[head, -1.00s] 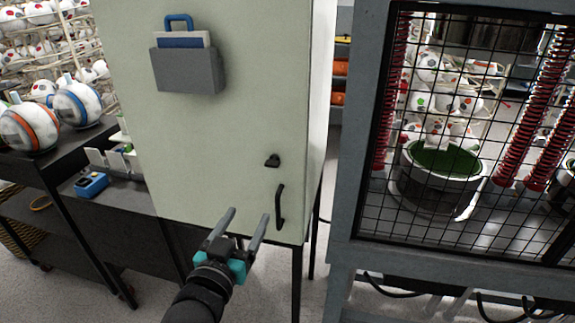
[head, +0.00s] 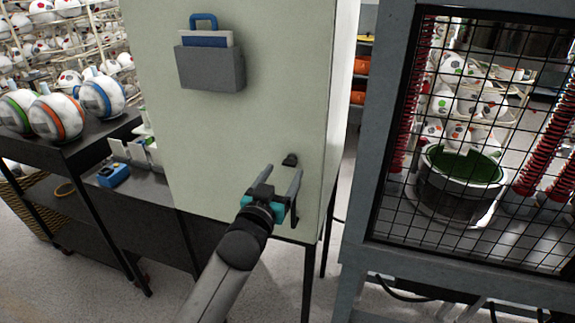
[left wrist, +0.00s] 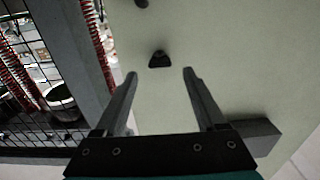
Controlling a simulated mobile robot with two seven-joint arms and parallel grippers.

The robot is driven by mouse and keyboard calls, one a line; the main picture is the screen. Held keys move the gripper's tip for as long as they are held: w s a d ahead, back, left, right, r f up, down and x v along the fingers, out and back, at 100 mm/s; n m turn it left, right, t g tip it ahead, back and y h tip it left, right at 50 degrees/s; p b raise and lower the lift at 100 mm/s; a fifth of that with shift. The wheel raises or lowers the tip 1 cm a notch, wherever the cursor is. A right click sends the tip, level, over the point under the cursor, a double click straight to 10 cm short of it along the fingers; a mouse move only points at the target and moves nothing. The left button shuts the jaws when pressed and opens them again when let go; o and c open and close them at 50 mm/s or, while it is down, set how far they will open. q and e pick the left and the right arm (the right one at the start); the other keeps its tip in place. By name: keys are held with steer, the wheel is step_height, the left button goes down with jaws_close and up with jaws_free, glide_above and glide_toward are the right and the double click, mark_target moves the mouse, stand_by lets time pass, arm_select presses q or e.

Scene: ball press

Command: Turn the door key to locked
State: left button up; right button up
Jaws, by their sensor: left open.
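The small dark door key (head: 290,160) sits on the pale green cabinet door (head: 240,130), above the black door handle (head: 294,212). My left gripper (head: 283,168) is open and empty, its fingers pointing at the door just below the key in the head view. In the left wrist view the key (left wrist: 159,60) shows beyond and between the fingertips (left wrist: 160,75), apart from both. The gripper partly hides the handle in the head view; the handle's end (left wrist: 141,3) shows at the top of the wrist view. My right gripper is not in view.
A grey wall pocket (head: 210,70) with a blue clipboard hangs on the door. A wire-mesh cage (head: 460,120) stands to the right, past a narrow gap. A dark shelf (head: 95,140) with several white balls stands to the left.

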mark_target(288, 165)
arm_select(q)
steer(key=shift+x, duration=2.1)
steer(key=shift+c, duration=0.3)
jaws_close()
